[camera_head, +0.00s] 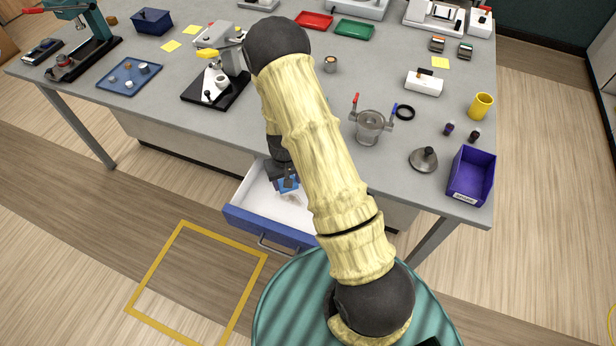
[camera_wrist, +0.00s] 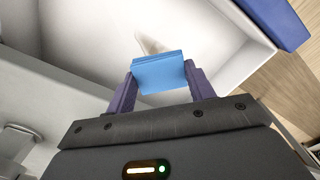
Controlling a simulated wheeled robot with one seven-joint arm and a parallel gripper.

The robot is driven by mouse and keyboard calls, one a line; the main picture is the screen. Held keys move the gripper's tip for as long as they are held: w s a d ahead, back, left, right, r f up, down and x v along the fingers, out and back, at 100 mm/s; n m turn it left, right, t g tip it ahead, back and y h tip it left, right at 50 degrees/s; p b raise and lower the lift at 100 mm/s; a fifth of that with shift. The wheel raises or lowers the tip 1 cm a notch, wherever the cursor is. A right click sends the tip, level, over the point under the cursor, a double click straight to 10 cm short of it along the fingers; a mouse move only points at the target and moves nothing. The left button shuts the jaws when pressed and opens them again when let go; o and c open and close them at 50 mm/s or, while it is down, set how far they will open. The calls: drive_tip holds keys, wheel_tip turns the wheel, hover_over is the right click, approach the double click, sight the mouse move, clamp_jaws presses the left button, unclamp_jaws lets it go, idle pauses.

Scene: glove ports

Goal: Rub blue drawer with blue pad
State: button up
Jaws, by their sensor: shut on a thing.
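The blue drawer (camera_head: 262,226) is pulled out below the table's front edge. Its inside is white and its blue front has a metal handle. In the wrist view, part of the blue front (camera_wrist: 277,20) shows at the top right. My gripper (camera_head: 287,183) is inside the open drawer's outline, low at the drawer. It is shut on the blue pad (camera_wrist: 158,72), which sits between the two purple fingers in the wrist view. The pad (camera_head: 288,185) is partly hidden by my gripper in the head view. A pale smear (camera_wrist: 150,44) shows on the drawer floor just beyond the pad. I cannot tell whether the pad touches the floor.
The grey table (camera_head: 310,125) carries many things. A yellow outlined square (camera_head: 197,285) marks the floor left of the drawer. My arm hides part of the table.

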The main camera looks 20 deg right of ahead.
drive_tip(key=shift+s+d, duration=0.1)
drive_tip(key=shift+d+f+b, duration=0.2)
drive_tip(key=shift+b, duration=0.2)
drive_tip(key=d+f+m+b, duration=0.1)
drive_tip(key=m+b, duration=0.2)
drive_tip(key=d+f+m+b, duration=0.1)
drive_tip(key=d+m+b, duration=0.1)
drive_tip(key=m+b, duration=0.1)
drive_tip(key=d+f+m+b, duration=0.1)
drive_tip(key=m+b, duration=0.1)
drive_tip(key=b, duration=0.2)
drive_tip(key=shift+s+d+m, duration=0.3)
drive_tip(key=shift+s+m, duration=0.1)
